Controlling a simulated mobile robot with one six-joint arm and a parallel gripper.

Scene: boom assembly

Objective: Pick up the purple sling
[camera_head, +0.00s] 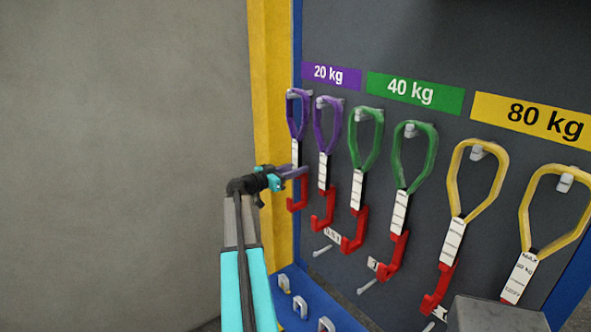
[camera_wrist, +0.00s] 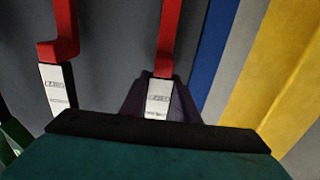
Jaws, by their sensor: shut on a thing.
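Two purple slings hang under the 20 kg sign, each a purple loop with a white label and a red hook below. The left purple sling (camera_head: 289,112) hangs from its peg beside the yellow post. My gripper (camera_head: 301,172) is at its lower label, just above the red hook, and is shut on it. In the wrist view the sling's white label (camera_wrist: 158,96) sits between my gripper's fingers (camera_wrist: 158,88), with its red strap above. The second purple sling (camera_head: 318,128) hangs just to the right; its label also shows in the wrist view (camera_wrist: 56,88).
Two green slings (camera_head: 355,140) and two yellow slings (camera_head: 454,180) hang farther right on the grey board (camera_head: 400,40). The yellow post (camera_head: 268,90) is close on the left. A blue ledge (camera_head: 315,300) with small hooks lies below.

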